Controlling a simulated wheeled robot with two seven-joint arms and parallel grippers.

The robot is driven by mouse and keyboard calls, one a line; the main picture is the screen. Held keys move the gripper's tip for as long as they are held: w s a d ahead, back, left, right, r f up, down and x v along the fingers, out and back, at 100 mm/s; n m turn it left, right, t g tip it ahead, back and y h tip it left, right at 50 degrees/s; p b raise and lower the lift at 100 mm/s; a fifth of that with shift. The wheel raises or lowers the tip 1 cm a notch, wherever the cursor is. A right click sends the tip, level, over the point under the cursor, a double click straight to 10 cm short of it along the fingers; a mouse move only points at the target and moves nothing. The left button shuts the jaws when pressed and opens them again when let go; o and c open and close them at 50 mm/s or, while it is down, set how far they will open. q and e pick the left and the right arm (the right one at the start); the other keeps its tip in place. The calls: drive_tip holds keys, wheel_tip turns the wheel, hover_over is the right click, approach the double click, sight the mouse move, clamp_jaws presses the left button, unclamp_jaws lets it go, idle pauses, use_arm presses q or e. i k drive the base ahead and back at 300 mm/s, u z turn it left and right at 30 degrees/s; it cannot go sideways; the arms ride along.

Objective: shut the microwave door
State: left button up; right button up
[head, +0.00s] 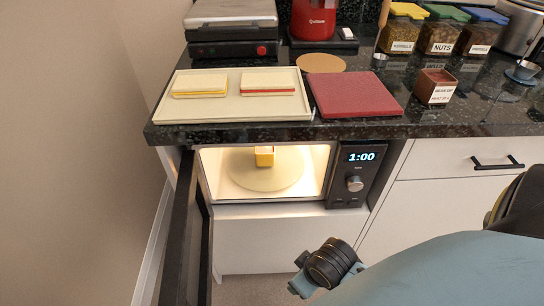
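The microwave (348,190) is built in below the counter, its cavity lit and its display reading 1:00. Its dark door (187,235) is hinged at the left and stands wide open, swung out toward me. Inside, a small yellow and white container (265,157) stands on the round turntable (250,178). My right arm comes in from the lower right. Its dark wrist end (330,265) is in front of and below the microwave, to the right of the door and apart from it. Its fingers cannot be made out. My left gripper is out of view.
On the dark counter (240,132) above are a tray (165,110) with two sandwiches, a red board (355,95), a small brown box (435,87) and several jars. A wall (80,130) rises close on the left. A drawer with a black handle (497,163) is at right.

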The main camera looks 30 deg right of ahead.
sight(187, 277)
drive_tip(key=k, duration=0.5)
drive_tip(key=z, duration=1.15)
drive_tip(key=k, duration=1.25)
drive_tip(key=u, duration=1.2)
drive_tip(key=i, duration=0.5)
drive_tip(key=u, duration=0.05)
